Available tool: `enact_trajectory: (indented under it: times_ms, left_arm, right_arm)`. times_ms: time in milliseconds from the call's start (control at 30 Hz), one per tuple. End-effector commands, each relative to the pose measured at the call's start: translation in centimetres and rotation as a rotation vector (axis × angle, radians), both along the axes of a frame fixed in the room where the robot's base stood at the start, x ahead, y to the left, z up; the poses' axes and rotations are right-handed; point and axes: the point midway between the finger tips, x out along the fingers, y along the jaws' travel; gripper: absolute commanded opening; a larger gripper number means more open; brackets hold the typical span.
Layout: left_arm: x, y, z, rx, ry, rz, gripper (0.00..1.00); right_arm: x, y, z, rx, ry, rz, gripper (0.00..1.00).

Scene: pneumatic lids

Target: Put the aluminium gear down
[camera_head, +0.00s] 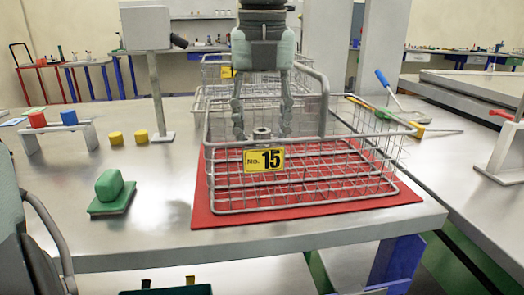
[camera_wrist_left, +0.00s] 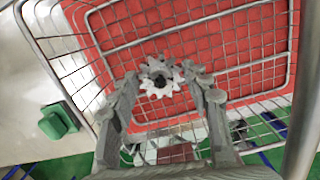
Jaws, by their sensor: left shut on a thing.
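The aluminium gear (camera_head: 262,133) is a light grey toothed wheel with a central hub, inside the wire basket (camera_head: 300,208) and above its floor. My left gripper (camera_head: 262,128) hangs fingers-down into the basket and is shut on the gear. In the left wrist view the gear (camera_wrist_left: 160,84) lies between the two fingertips (camera_wrist_left: 162,80), partly lit bright and partly grey. The red mat (camera_wrist_left: 110,20) shows behind it through the wires. The exact finger contacts are hard to make out. My right gripper is not in view.
The basket, with a yellow number 15 tag (camera_head: 264,160), stands on a red mat (camera_head: 415,207). A tall grey handle (camera_head: 324,100) rises beside the gripper. A green block (camera_head: 110,185), yellow cylinders (camera_head: 116,138) and a post (camera_head: 157,95) stand left; tools (camera_head: 384,79) lie right.

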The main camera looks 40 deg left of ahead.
Motion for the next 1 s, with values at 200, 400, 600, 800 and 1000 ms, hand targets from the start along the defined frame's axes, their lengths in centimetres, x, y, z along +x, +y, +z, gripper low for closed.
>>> enact_trajectory:
  times_ms: [200,400,600,800,1000]
  left_arm:
    - [-0.1,0.0,-3.1,-0.001,0.004,-0.001,0.17]
    - [0.0,0.0,-4.3,-0.001,-0.001,0.000,0.17]
    - [0.0,0.0,-4.4,0.001,-0.001,0.000,0.17]
    - [0.0,0.0,-4.4,0.000,0.000,0.000,0.60]
    - [0.0,0.0,-4.4,0.000,0.000,0.000,0.68]
  right_arm:
    - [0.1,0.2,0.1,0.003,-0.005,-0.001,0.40]
    - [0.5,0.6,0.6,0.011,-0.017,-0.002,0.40]
    - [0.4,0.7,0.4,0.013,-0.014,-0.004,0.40]
    - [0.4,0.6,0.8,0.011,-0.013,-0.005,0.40]
    - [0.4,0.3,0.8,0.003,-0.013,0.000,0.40]
